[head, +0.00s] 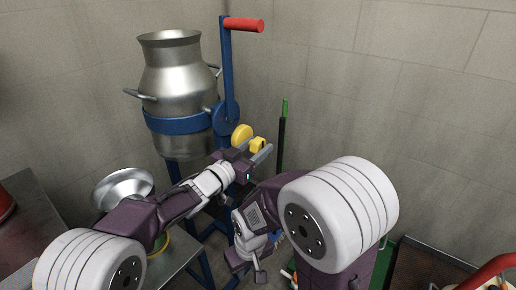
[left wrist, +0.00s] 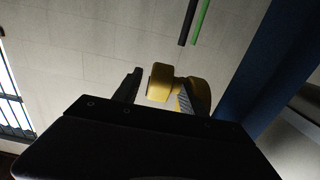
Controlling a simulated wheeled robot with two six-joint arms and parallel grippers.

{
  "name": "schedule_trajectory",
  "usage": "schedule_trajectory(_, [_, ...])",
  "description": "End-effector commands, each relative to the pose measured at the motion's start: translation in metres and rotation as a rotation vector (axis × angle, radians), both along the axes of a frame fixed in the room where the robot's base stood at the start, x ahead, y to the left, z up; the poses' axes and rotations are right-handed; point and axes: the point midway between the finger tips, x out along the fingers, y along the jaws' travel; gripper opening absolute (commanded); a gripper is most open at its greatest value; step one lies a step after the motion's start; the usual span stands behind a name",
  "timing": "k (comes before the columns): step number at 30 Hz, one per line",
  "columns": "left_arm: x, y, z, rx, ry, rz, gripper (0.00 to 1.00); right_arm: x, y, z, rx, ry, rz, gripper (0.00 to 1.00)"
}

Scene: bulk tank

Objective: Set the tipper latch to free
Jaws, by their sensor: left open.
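The tipper is a steel milk can (head: 178,80) held upright in a blue ring and frame (head: 180,124). A blue lever with a red grip (head: 244,25) rises at its right side. The yellow latch knob (head: 257,144) sticks out beside a yellow disc (head: 242,132) near the lever's pivot. My left gripper (head: 255,153) is open at the knob. In the left wrist view the yellow knob (left wrist: 160,83) shows between the open fingers (left wrist: 157,94); I cannot tell whether they touch it. My right gripper (head: 258,268) is low in the head view, away from the latch; its jaws are unclear.
A steel bowl or funnel (head: 123,188) sits left of my left arm, by a metal table (head: 45,230). A black pole with a green top (head: 283,125) stands against the tiled wall. A tray with a red handle (head: 490,272) is at the lower right.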

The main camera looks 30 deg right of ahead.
Motion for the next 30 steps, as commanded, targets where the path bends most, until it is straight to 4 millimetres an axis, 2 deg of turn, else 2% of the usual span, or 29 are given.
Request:
schedule_trajectory(3, [0.003,-0.008,0.0,-0.001,0.0,0.0,0.49,0.0,0.0,-0.002,0.0,0.0,0.0,0.28])
schedule_trajectory(11, [0.004,-0.009,0.0,0.001,0.0,0.001,0.49,0.0,0.0,-0.001,0.0,0.0,0.0,0.28])
schedule_trajectory(16, [0.004,-0.009,0.0,0.001,0.0,0.001,0.05,0.0,0.0,-0.001,0.0,0.0,0.0,0.28])
schedule_trajectory(17, [0.004,-0.009,0.0,0.001,0.0,0.001,0.0,0.0,0.0,-0.001,0.0,0.0,0.0,0.28])
schedule_trajectory(23, [0.004,-0.009,0.002,0.007,0.003,0.001,0.0,0.0,0.0,0.004,0.0,0.0,0.0,0.28])
schedule_trajectory(26, [0.004,-0.009,0.006,0.025,0.01,0.001,0.0,0.0,0.0,0.017,0.0,0.0,0.0,0.28])
schedule_trajectory(30, [0.004,-0.009,0.013,0.074,0.032,0.0,0.0,0.0,0.0,0.051,0.0,0.0,0.0,0.28])
